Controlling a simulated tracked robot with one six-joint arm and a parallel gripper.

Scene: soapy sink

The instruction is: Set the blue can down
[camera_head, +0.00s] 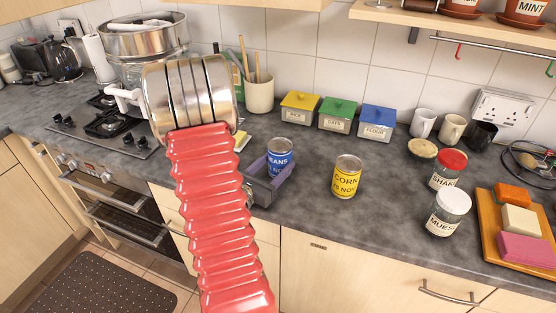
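The blue can (279,152), labelled BEANS, is upright near the middle of the counter (312,203). My gripper (281,171), dark purple-grey, reaches out from behind my red arm with one finger on each side of the can. The fingers appear shut on its lower part. The near finger hides the can's base, so I cannot tell whether it touches the counter or hangs just above it. A yellow can (346,178), labelled CORN, stands upright to the right, apart from the blue can.
Yellow (299,108), green (337,115) and blue (376,121) lidded boxes stand along the wall. Red-lidded (447,172) and white-lidded (448,212) jars and an orange tray (489,215) are at right. Bare counter lies between the corn can and the jars.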

